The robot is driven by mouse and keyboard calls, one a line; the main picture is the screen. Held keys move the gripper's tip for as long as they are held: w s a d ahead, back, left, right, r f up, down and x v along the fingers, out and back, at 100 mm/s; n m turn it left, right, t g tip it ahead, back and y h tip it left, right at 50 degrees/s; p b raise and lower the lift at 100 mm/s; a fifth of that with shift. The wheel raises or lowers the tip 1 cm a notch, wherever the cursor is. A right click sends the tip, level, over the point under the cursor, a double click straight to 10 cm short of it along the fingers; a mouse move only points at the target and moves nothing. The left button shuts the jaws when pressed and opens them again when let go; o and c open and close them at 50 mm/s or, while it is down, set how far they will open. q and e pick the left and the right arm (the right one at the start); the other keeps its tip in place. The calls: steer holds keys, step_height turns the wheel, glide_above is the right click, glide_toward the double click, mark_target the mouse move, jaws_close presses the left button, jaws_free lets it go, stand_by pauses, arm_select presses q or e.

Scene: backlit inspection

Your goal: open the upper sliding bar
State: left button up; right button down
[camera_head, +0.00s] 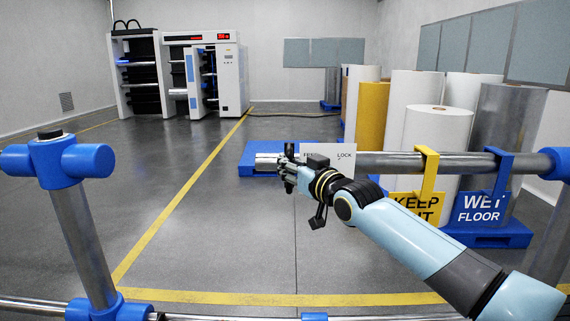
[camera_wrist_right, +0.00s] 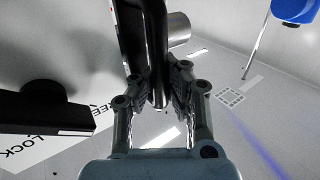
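The upper sliding bar (camera_head: 385,163) is a steel tube. It runs left from the blue joint on the right post and ends free near the middle of the head view. A white plate (camera_head: 348,156) reading FREE and LOCK stands at the bar; its letters also show in the wrist view (camera_wrist_right: 35,147). My right gripper (camera_head: 290,172) is at the bar's left part. In the wrist view its fingers (camera_wrist_right: 160,88) close in on both sides of a dark handle (camera_wrist_right: 156,40). The contact is partly shadowed. My left gripper is not in view.
A left post with a blue joint (camera_head: 57,160) stands across the gap. Yellow KEEP OUT (camera_head: 428,185) and blue WET FLOOR (camera_head: 490,200) signs hang on the bar's right part. Rolls on blue pallets stand behind. A cabinet (camera_head: 228,75) and rack (camera_head: 138,75) stand far left. Open floor lies between.

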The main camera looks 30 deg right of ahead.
steer(key=shift+s+d+f, duration=0.1)
steer(key=shift+s+f, duration=0.1)
steer(key=shift+f, duration=0.2)
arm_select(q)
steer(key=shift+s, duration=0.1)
arm_select(e)
steer(key=c, duration=2)
jaws_free()
steer(key=o, duration=0.7)
steer(key=shift+s+a+r, duration=0.1)
steer(key=shift+a+r, duration=0.1)
steer(key=shift+r, duration=0.1)
steer(key=shift+c, duration=0.2)
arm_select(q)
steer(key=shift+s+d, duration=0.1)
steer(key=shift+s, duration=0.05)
arm_select(e)
steer(key=shift+o, duration=0.3)
steer(key=shift+r, duration=0.1)
